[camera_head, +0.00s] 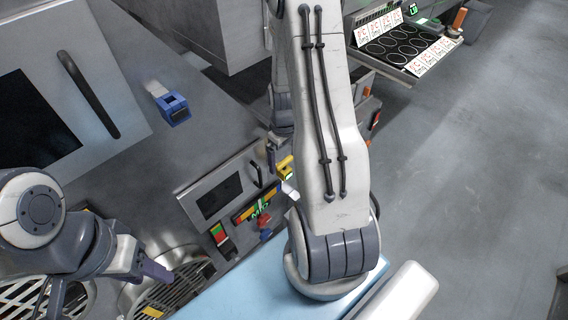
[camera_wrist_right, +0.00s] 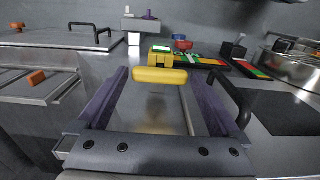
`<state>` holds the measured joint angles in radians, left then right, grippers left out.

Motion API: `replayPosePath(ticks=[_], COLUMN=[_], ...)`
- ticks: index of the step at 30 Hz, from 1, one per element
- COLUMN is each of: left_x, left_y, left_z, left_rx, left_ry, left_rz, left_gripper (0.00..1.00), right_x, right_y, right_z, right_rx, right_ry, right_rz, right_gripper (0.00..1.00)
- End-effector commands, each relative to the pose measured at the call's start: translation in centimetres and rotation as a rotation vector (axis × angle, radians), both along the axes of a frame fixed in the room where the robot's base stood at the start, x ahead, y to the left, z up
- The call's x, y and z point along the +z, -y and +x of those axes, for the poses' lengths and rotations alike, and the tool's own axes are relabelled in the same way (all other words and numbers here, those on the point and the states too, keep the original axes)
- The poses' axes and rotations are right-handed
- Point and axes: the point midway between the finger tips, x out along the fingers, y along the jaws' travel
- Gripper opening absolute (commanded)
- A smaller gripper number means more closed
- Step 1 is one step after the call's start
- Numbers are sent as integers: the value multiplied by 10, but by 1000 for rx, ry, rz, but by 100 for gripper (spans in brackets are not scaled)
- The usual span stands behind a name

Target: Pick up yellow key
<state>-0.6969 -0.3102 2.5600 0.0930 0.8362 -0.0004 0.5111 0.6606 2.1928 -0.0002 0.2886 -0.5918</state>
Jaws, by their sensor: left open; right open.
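The yellow key (camera_wrist_right: 160,76) shows in the right wrist view as a rounded yellow bar with a boxy yellow part behind it. In the head view its yellow part (camera_head: 284,166) sits beside a small panel, partly hidden by my right arm. My right gripper (camera_wrist_right: 154,85) is open, with its purple fingers on either side of the yellow bar. I cannot tell whether they touch it. In the head view my right gripper is mostly hidden behind its arm. My left gripper (camera_head: 152,271) is at the lower left, away from the key; the gap between its fingers is not clear.
A blue key-like block (camera_head: 173,109) stands on the grey counter. A red knob (camera_head: 264,222) and coloured strips (camera_head: 220,238) lie near the panel (camera_head: 222,196). Round metal grates (camera_head: 175,290) are at the lower left. A tray with dark round slots (camera_head: 405,48) is at the upper right.

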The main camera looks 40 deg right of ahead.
Motion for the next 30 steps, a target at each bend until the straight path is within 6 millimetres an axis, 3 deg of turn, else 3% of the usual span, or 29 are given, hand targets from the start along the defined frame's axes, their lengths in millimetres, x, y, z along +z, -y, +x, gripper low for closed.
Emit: replayPosePath(ticks=[3,6,14,19,20,30], left_x=[-4,-4,-4,-4,-4,-3], left_y=[0,0,0,0,0,0], left_z=[0,0,0,0,0,0], left_rx=[0,0,0,0,0,0], left_ry=[0,0,0,0,0,0], left_rz=[0,0,0,0,0,0], left_gripper=[50,50,50,50,50,50], right_x=[-20,-28,-30,-30,-30,-25], right_y=[-1,0,1,1,1,1], right_z=[-1,-1,0,0,0,0], right_rx=[-1,-2,-3,-3,-3,-3], right_ry=[-2,-1,1,1,1,1], right_rz=[2,1,-1,0,0,-1], right_gripper=[100,100,100,39,32,32])
